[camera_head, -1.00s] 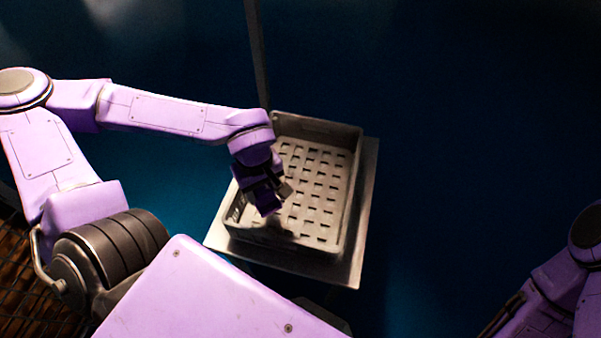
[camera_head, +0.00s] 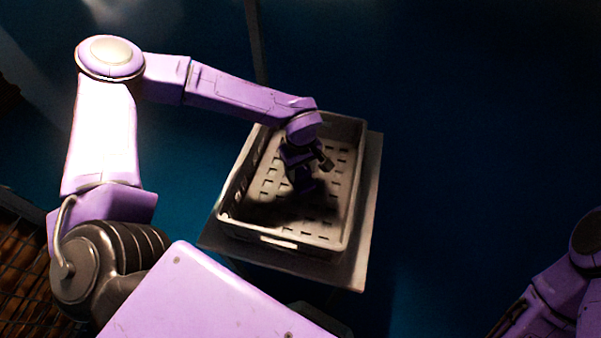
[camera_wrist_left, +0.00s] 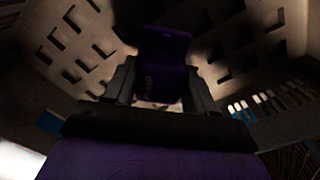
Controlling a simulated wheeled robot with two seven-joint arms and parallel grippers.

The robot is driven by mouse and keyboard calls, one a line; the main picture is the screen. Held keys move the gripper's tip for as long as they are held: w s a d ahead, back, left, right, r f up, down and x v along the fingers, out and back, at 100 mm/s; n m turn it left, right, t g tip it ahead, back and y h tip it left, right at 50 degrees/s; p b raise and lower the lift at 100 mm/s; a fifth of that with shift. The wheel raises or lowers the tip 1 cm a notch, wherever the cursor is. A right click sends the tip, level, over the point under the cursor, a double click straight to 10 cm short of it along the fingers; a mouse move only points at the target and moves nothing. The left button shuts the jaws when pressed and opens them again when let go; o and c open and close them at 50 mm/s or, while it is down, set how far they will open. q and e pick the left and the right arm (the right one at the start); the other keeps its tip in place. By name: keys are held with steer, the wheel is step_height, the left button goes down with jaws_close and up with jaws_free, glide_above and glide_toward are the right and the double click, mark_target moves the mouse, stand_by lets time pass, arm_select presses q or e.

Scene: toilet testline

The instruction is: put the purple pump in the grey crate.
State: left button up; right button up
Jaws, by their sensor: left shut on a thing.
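The grey crate (camera_head: 229,192) stands open, with slotted walls and floor. My left gripper (camera_head: 308,170) is inside the outline of the crate in the head view, over its right half. It is shut on the purple pump (camera_wrist_left: 162,68), which shows dark purple between the two black fingers in the left wrist view. In the head view the pump (camera_head: 304,183) is a small dark purple patch below the gripper. Crate walls surround it in the wrist view. Shadow hides whether the pump touches the crate floor. My right gripper is out of view; only part of that arm shows at lower right.
The crate sits on a grey stand (camera_head: 366,215) whose top reaches past the crate at the right and front. A thin post (camera_head: 256,45) rises behind it. Dark mesh (camera_head: 25,245) lies at lower left. The blue floor right of the stand looks clear.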

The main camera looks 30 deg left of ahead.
arm_select(q)
steer(key=shift+f, duration=0.85)
steer(key=shift+f, duration=0.1)
steer(key=o, duration=1.4)
steer(key=shift+c, duration=0.2)
step_height(320, 180, up, 12)
steer(key=shift+r+p, duration=0.15)
steer(key=shift+p, duration=0.4)
